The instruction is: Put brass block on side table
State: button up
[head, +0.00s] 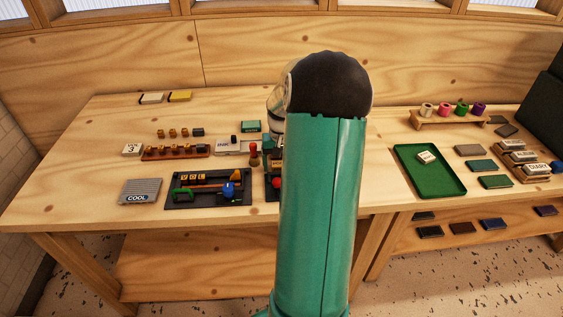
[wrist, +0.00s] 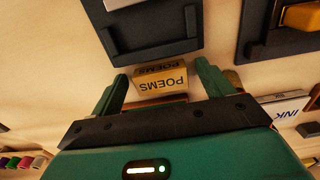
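In the wrist view, a brass-coloured block (wrist: 160,83) marked POEMS lies between the two green fingers of my gripper (wrist: 161,71). The fingers are spread, with a narrow gap visible on each side of the block. In the head view my green arm hides the gripper and this block. The side table (head: 385,188) stands at the right, beside the main bench. It bears a green tray (head: 429,191) with a small white block in it, and there is bare wood around the tray.
On the main bench are a dark tool tray (head: 210,202), a grey COOL plate (head: 141,191) and a rack of small brass pieces (head: 176,152). The side table also carries a rack of coloured rolls (head: 450,118), flat plates and labelled blocks (head: 538,168). A dark frame (wrist: 150,50) lies close beyond my fingers.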

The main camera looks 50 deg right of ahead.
notch_tip(320, 180, up, 12)
jog(key=w+a+r+n+h, duration=0.1)
jog(key=w+a+r, duration=0.1)
jog(key=a, duration=0.3)
jog(key=w+a+r+n, duration=0.1)
jog(key=a+r, duration=0.2)
jog(key=a, duration=0.3)
jog(key=a+r+n+t, duration=0.2)
jog(key=a+r+n, duration=0.1)
jog(key=a, duration=1)
jog(key=s+a+n+t, duration=0.1)
jog(key=s+a+n, duration=0.1)
jog(key=s+a, duration=0.3)
jog(key=s+a+n+t+y, duration=0.1)
jog(key=s+a, duration=0.4)
jog(key=a, duration=0.7)
jog(key=shift+s+a+f+n+t, duration=0.2)
jog(key=shift+s+f+n+t, duration=0.1)
jog(key=shift+n+t, duration=0.55)
jog(key=shift+c, duration=0.4)
